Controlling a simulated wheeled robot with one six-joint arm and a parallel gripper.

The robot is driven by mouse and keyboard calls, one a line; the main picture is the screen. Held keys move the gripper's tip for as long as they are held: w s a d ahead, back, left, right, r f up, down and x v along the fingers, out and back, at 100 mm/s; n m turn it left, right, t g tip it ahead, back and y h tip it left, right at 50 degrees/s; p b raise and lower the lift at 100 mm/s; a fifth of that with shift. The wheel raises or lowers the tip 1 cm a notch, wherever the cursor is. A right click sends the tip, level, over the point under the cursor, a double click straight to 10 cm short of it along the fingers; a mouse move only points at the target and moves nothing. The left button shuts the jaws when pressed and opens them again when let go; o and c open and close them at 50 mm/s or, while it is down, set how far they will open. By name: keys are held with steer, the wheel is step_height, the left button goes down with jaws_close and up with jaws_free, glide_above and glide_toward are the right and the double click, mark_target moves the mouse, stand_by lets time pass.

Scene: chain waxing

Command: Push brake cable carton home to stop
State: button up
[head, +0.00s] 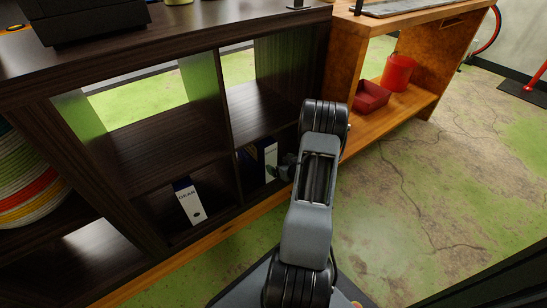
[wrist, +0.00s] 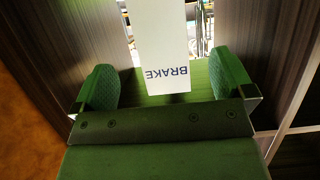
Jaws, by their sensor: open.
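The brake cable carton (wrist: 165,40) shows in the wrist view as a white narrow box face with "BRAKE" on it, upside down in the picture. My gripper (wrist: 165,78) is open, with one green finger on each side of the carton and visible gaps between. I cannot tell whether the palm touches the carton. In the head view the carton (head: 271,157) stands upright in the lower right shelf compartment, partly hidden by my gripper (head: 284,168) at that compartment's front. The stop is not visible.
A similar white carton (head: 189,202), seemingly marked "GEAR", stands in the compartment to the left. Dark dividers (head: 229,130) bound the compartments closely. A wooden bench (head: 384,112) at right holds a red bin (head: 371,97) and a red bucket (head: 398,72).

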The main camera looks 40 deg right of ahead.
steer(key=p+v, duration=0.1)
steer(key=v, duration=0.4)
steer(key=shift+s, duration=0.2)
stand_by(0.4)
steer(key=w+a+r+g+h+p, duration=0.1)
steer(key=w+a+r+g+p, duration=0.15)
steer(key=r+p, duration=0.7)
steer(key=w+a+r+g+h+p, duration=0.1)
steer(key=a+r+p, duration=0.3)
steer(key=r, duration=1.1)
steer(key=w+a+r+g+h+p, duration=0.15)
steer(key=a+r+p, duration=0.25)
steer(key=r+p, duration=0.55)
steer(key=s+a+r+g+y+p, duration=0.1)
steer(key=s+a+r+p, duration=0.3)
steer(key=a+r, duration=0.2)
steer(key=s+a+r+g+y+p, duration=0.2)
steer(key=s+a+r+p, duration=0.3)
steer(key=r, duration=0.6)
steer(key=s+a+r+n+g+y+p, duration=0.1)
steer(key=s+a+r+p, duration=0.3)
steer(key=a+r, duration=0.5)
steer(key=shift+s+a+g+y+p, duration=0.2)
steer(key=shift+s+g+y+p, duration=0.15)
steer(key=shift+s, duration=0.1)
steer(key=shift+r, duration=0.1)
